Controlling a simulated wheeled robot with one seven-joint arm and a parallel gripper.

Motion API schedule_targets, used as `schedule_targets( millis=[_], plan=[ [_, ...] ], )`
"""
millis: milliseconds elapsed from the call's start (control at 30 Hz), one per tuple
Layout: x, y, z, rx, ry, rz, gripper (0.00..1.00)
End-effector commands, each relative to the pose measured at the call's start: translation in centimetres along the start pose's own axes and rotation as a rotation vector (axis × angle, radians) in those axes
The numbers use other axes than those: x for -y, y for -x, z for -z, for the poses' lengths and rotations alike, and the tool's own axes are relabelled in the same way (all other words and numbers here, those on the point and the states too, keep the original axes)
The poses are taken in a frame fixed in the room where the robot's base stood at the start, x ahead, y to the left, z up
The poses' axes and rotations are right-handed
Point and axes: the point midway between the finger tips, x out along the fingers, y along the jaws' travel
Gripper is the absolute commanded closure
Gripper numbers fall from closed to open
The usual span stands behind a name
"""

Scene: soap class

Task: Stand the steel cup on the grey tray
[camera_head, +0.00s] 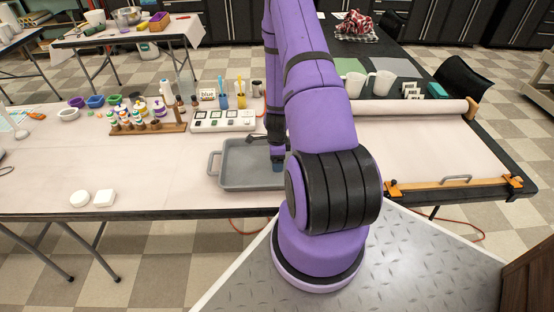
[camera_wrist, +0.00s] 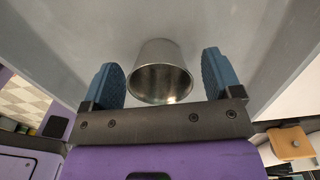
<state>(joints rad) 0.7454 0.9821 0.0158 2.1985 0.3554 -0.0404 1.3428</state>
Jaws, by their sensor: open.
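The grey tray (camera_head: 238,177) lies on the table left of my arm in the head view. My gripper (camera_head: 278,166) is low over the tray's right part, pointing down. In the wrist view my gripper (camera_wrist: 162,82) is open, with its two blue fingers apart. The steel cup (camera_wrist: 160,48) shows between and beyond them, with clear space on both sides and its open rim toward the camera. It appears to stand upright on the grey tray floor (camera_wrist: 225,25). In the head view I cannot make out the cup by the gripper and arm.
Behind the tray are a white sample box (camera_head: 222,121), cups with tools (camera_head: 240,100) and a wooden bottle rack (camera_head: 148,128). Two white soaps (camera_head: 92,199) lie at the front left. A paper roll (camera_head: 410,108) lies right of my arm.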

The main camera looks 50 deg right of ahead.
Motion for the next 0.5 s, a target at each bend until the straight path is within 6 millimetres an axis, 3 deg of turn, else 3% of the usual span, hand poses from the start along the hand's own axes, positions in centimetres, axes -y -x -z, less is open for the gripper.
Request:
schedule_targets(
  millis=[500],
  plan=[
    [0.1, 7.7, 0.0, 0.0, 0.002, 0.003, 0.15]
  ],
)
